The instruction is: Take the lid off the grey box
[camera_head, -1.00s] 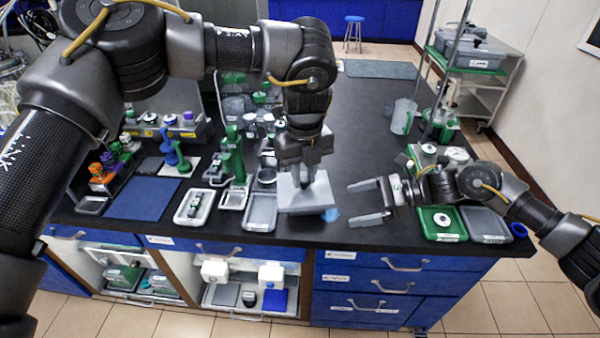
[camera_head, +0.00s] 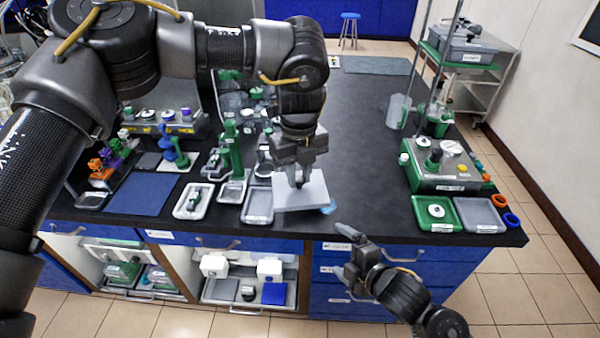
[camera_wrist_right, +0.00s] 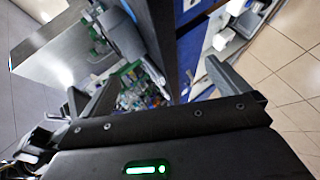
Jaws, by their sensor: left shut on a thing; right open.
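A light grey box-like piece with a flat pale top (camera_head: 316,193) is at the front edge of the dark bench in the head view. My left gripper (camera_head: 298,182) points down onto the middle of it and is shut on a part at its top, likely the lid's handle. The gripper hides this part. I cannot tell whether the lid is apart from the box below. My right gripper (camera_head: 345,254) is open and empty, low in front of the bench drawers. Its spread fingers (camera_wrist_right: 160,92) also show in the right wrist view.
A grey tray (camera_head: 257,217) lies just left of the pale piece, and a small blue item (camera_head: 328,209) shows at its right corner. A green tray (camera_head: 420,221) and a grey tray (camera_head: 497,224) lie to the right. The bench between is clear.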

